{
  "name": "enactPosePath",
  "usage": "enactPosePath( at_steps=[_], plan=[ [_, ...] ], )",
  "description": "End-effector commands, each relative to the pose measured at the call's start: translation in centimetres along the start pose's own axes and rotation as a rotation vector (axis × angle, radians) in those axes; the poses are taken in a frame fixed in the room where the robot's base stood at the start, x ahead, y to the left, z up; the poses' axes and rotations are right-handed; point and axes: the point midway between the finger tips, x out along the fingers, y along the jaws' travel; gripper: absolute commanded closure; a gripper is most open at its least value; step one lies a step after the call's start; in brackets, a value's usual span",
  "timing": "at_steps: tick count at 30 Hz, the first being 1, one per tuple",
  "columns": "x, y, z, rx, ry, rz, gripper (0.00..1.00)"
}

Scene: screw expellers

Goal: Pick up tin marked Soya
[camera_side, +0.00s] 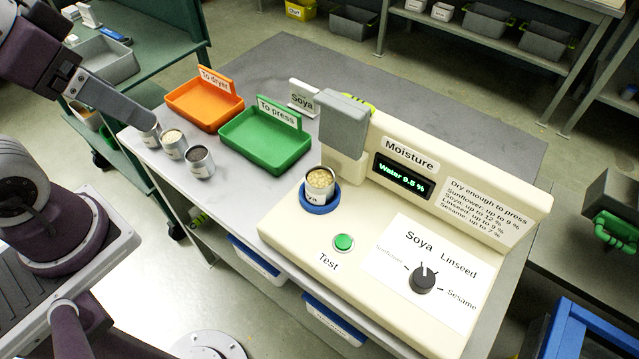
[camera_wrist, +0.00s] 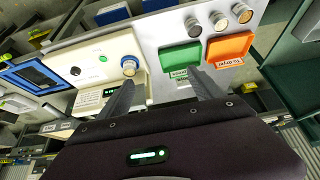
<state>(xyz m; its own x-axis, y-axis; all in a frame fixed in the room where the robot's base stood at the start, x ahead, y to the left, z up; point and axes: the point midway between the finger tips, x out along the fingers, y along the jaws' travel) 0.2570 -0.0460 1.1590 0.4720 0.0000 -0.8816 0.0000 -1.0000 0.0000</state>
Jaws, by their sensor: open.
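The tin marked Soya (camera_side: 318,188) stands upright in the blue ring (camera_side: 320,208) of the moisture meter. It is filled with pale beans, and only the end of its label, "ya", shows. It also shows in the wrist view (camera_wrist: 129,68). My gripper (camera_side: 152,124) is at the upper left in the side view, above the row of tins and well apart from the Soya tin. In the wrist view its two fingers (camera_wrist: 160,82) are spread with nothing between them.
Three more tins (camera_side: 173,145) stand at the table's left edge. Behind them are the orange "To dryer" tray (camera_side: 190,107) and green "To press" tray (camera_side: 262,150), both empty. A "Soya" sign (camera_side: 302,101) stands beside the meter (camera_side: 330,240), whose display and upright panel rise behind the tin.

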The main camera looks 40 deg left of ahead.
Motion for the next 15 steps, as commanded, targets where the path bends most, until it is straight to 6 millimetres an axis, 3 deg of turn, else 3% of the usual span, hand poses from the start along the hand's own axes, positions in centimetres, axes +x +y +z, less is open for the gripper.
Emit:
enactPosePath(
  at_steps=[5, 7, 11, 15],
  plan=[
    [0.2, 0.3, 0.1, -0.010, -0.022, 0.012, 0.25],
    [1.0, 1.4, 0.3, -0.054, -0.112, 0.062, 0.25],
    [3.4, 5.7, 0.4, -0.258, -0.430, 0.253, 0.25],
    [6.6, 10.3, -1.8, -0.605, -0.778, 0.473, 0.25]
  ],
)
